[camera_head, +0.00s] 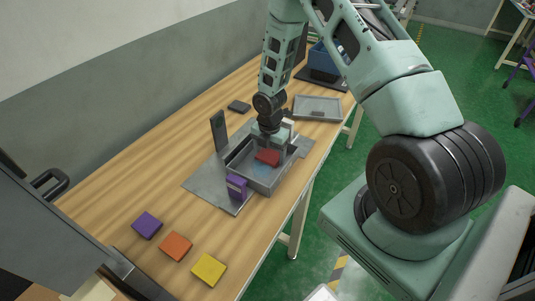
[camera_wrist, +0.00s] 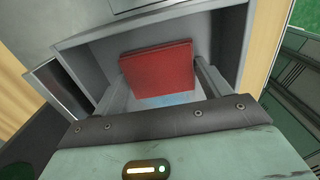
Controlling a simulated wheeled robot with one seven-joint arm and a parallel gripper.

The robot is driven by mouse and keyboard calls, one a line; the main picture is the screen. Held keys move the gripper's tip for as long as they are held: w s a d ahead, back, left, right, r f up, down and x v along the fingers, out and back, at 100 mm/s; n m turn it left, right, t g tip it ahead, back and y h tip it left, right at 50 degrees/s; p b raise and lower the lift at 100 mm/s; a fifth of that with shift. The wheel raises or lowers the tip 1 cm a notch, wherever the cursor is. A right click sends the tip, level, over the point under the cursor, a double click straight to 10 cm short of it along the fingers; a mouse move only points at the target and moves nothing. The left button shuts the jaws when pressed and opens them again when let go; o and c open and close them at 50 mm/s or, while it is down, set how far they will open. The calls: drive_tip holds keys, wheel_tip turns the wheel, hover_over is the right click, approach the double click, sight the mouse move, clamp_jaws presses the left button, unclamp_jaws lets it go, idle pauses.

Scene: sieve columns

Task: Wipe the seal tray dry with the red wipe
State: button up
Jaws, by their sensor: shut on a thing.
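The red wipe (camera_head: 267,157) is a flat red square inside the grey seal tray (camera_head: 262,186). It also shows in the wrist view (camera_wrist: 157,69), between my two fingers. My gripper (camera_head: 272,146) points down into the tray and is shut on the red wipe. In the wrist view the tray's grey wall (camera_wrist: 229,48) rises around the wipe. A pale blue patch (camera_wrist: 180,98) shows on the tray floor beside the wipe, and it also shows in the head view (camera_head: 262,168). Whether the wipe touches the floor is hard to tell.
The tray sits on a grey plate (camera_head: 205,184) with an upright dark post (camera_head: 218,131) and a purple block (camera_head: 236,187). Purple (camera_head: 147,225), orange (camera_head: 175,246) and yellow (camera_head: 208,270) squares lie on the wooden bench nearer. Another grey tray (camera_head: 317,108) stands farther back.

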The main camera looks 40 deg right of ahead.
sight(264, 165)
drive_tip(key=shift+s+a+b, duration=0.2)
drive_tip(key=shift+s+a, duration=0.2)
drive_tip(key=shift+a, duration=0.7)
drive_tip(key=shift+s+a+b, duration=0.15)
drive_tip(key=shift+s+a, duration=0.25)
drive_tip(key=shift+a, duration=0.7)
drive_tip(key=shift+s+a+b, duration=0.2)
drive_tip(key=shift+s+a, duration=0.2)
drive_tip(key=shift+a, duration=0.7)
drive_tip(key=shift+d, duration=0.1)
drive_tip(key=shift+w+d+p, duration=0.4)
drive_tip(key=shift+d, duration=0.7)
drive_tip(key=shift+w+d+p, duration=0.4)
drive_tip(key=shift+d+p, duration=0.05)
drive_tip(key=shift+d, duration=0.65)
drive_tip(key=shift+w+d+p, duration=0.4)
drive_tip(key=shift+d, duration=0.7)
drive_tip(key=shift+a, duration=0.15)
drive_tip(key=shift+s+a+b, duration=0.15)
drive_tip(key=shift+s+a, duration=0.15)
drive_tip(key=shift+a, duration=0.5)
drive_tip(key=shift+s+a+b, duration=0.15)
drive_tip(key=shift+s+a, duration=0.15)
drive_tip(key=shift+a, duration=0.45)
wheel_tip(264, 165, up, 12)
drive_tip(key=p, duration=1)
